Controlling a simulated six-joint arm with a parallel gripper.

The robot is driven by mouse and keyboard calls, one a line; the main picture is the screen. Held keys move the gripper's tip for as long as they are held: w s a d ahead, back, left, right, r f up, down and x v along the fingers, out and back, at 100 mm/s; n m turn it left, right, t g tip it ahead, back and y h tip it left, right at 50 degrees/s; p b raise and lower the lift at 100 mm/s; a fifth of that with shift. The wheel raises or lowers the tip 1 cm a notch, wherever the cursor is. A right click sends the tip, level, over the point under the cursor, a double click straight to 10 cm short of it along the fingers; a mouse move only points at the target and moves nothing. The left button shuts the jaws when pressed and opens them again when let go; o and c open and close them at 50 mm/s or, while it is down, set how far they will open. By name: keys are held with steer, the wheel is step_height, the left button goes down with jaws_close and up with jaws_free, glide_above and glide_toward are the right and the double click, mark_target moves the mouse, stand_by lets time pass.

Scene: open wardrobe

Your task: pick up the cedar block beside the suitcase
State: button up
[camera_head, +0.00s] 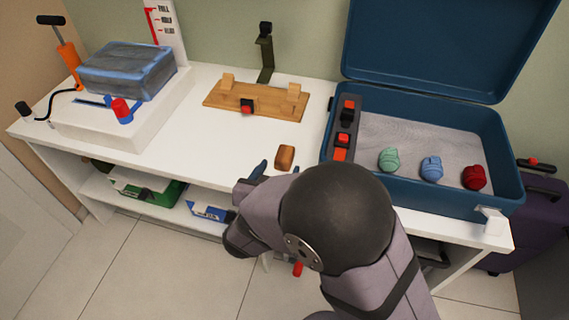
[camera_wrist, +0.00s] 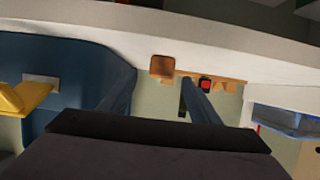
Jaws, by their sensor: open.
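The cedar block (camera_head: 285,157) is a small brown rounded block lying on the white bench top near its front edge, just left of the open blue suitcase (camera_head: 425,187). It also shows in the wrist view (camera_wrist: 162,67), beyond and between my two fingers. My gripper (camera_head: 272,172) is open and empty at the bench's front edge, close in front of the block. My arm hides part of it in the head view. In the wrist view my gripper (camera_wrist: 158,80) has its dark blue fingers spread apart, with the suitcase (camera_wrist: 75,80) at the left.
A wooden stand (camera_head: 250,103) lies behind the block. A grey-blue packed bag (camera_head: 127,70) rests on a white box at the left. The suitcase holds green, blue and red rolls (camera_head: 474,177). Bare bench top surrounds the block's left side. A shelf (camera_head: 112,197) runs below.

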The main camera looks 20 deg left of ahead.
mark_target(281, 162)
steer(key=shift+b+x, duration=0.4)
steer(key=shift+x, duration=3.3)
steer(key=shift+a+r, duration=0.15)
steer(key=shift+r, duration=0.05)
steer(key=c, duration=1.2)
